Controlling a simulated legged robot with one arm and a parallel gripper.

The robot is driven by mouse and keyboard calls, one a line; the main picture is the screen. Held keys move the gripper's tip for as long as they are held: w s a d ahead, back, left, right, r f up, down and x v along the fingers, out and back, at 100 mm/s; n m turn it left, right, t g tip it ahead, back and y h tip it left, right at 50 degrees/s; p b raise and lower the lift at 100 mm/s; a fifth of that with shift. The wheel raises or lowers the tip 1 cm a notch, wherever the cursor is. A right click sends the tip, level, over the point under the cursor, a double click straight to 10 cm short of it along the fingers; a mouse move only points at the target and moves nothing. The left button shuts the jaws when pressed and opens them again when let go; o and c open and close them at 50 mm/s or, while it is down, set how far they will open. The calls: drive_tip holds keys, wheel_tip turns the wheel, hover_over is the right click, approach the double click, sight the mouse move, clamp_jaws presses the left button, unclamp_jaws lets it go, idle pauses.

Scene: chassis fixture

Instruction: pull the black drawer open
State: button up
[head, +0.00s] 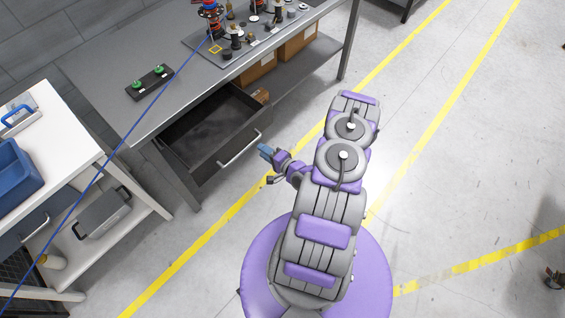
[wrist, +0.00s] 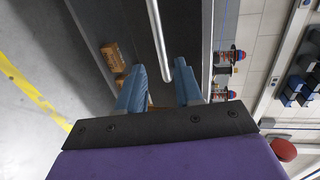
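The black drawer (head: 229,150) stands pulled out from under the grey workbench, and its dark, empty-looking inside shows in the head view. A pale bar handle (head: 239,150) runs along its front. In the wrist view the handle (wrist: 157,38) comes down from the top edge and ends near the gap between my fingertips. My gripper (head: 266,152) is just right of the drawer front, seemingly apart from the handle. In the wrist view its two blue fingers (wrist: 159,80) are spread, with nothing clearly gripped. Exact contact with the handle cannot be told.
The grey workbench (head: 110,65) carries a black box with green buttons (head: 150,82) and a plate of small parts. Cardboard boxes (head: 298,42) sit on its lower shelf. A white cart (head: 75,130) with a blue bin (head: 15,178) stands left.

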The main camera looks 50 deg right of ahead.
drive_tip(key=v, duration=0.9)
drive_tip(key=shift+s+p, duration=0.25)
drive_tip(key=shift+p, duration=0.1)
drive_tip(key=shift+a, duration=0.1)
